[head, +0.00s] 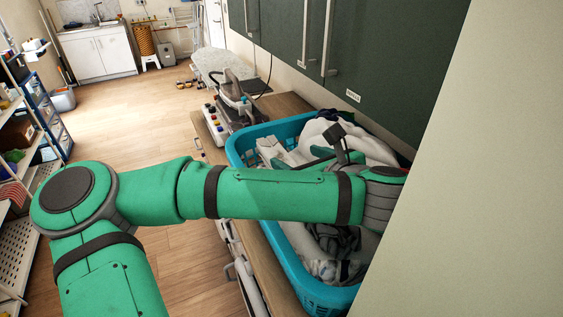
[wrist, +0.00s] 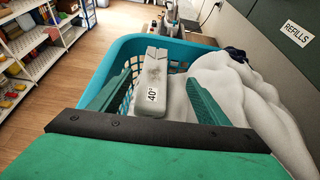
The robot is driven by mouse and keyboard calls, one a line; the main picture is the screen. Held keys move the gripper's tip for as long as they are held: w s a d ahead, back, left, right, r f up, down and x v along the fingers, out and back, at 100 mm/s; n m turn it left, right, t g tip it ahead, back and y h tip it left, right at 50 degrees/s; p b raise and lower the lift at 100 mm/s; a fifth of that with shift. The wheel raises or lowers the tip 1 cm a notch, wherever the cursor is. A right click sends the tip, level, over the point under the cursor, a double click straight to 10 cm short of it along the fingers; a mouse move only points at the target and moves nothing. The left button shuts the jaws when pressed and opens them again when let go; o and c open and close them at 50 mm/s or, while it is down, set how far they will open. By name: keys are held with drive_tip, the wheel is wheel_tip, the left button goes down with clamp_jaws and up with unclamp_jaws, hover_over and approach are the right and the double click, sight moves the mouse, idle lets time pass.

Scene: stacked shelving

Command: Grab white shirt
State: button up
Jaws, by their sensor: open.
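A white cloth, which looks like the white shirt (head: 345,138), lies bunched at the back right of a blue laundry basket (head: 240,150). In the wrist view the white shirt (wrist: 240,88) is a large rumpled heap at the right, close to the right finger. My gripper (head: 312,160) is over the basket, partly hidden by my arm. In the wrist view my gripper (wrist: 160,80) is open, with its two green fingers apart. A pale grey item with a "40°" tag (wrist: 152,75) shows between the fingers; I cannot tell whether they touch it.
Grey and dark clothes (head: 335,245) fill the basket's near part. Dark green cabinets (head: 350,50) hang above it, and a pale wall (head: 490,190) stands close at the right. Shelving (head: 15,190) is at the far left. The wooden floor (head: 130,110) between is open.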

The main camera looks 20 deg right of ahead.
sight(276, 152)
drive_tip(key=shift+a, duration=0.2)
drive_tip(key=x, duration=0.5)
drive_tip(key=shift+w+a+f, duration=0.1)
drive_tip(key=shift+w+f, duration=0.1)
drive_tip(key=shift+x, duration=2.55)
drive_tip(key=shift+s+a+f, duration=0.15)
drive_tip(key=shift+a, duration=0.05)
drive_tip(key=c, duration=1.2)
